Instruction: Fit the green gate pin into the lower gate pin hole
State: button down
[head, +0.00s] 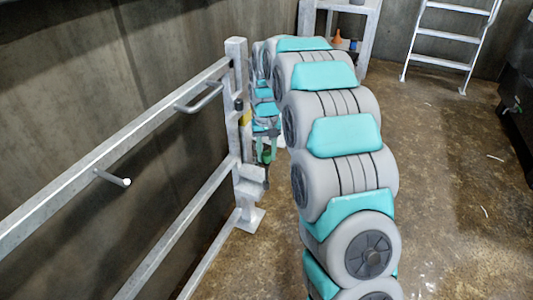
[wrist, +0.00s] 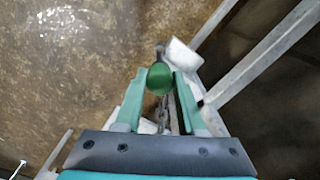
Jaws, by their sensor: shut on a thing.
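The green gate pin (wrist: 160,77) shows in the wrist view as a round green knob between my fingertips, with a short grey part beyond it. My gripper (wrist: 159,90) is shut on it. In the head view my gripper (head: 266,152) is small and partly hidden by my arm, beside the gate post (head: 237,90) and close to a pale bracket (head: 250,188) low on the post. A pale block also shows just beyond the pin in the wrist view (wrist: 182,54). The lower gate pin hole itself cannot be made out, nor whether the pin touches it.
A metal gate (head: 110,150) with a handle (head: 199,98) runs along the left wall. A shelf (head: 367,25) and a ladder (head: 445,35) stand at the back. The floor on the right is mostly clear.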

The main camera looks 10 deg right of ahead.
aim_at(267, 180)
jog(key=shift+f+b, duration=1.1)
jog(key=shift+f, duration=3.35)
dwell(0.8)
jog(key=shift+c, duration=2.1)
grip_release()
jog(key=shift+c, duration=0.4)
jog(key=shift+r, duration=0.15)
jog(key=shift+r+p, duration=0.75)
jog(key=shift+r, duration=2.65)
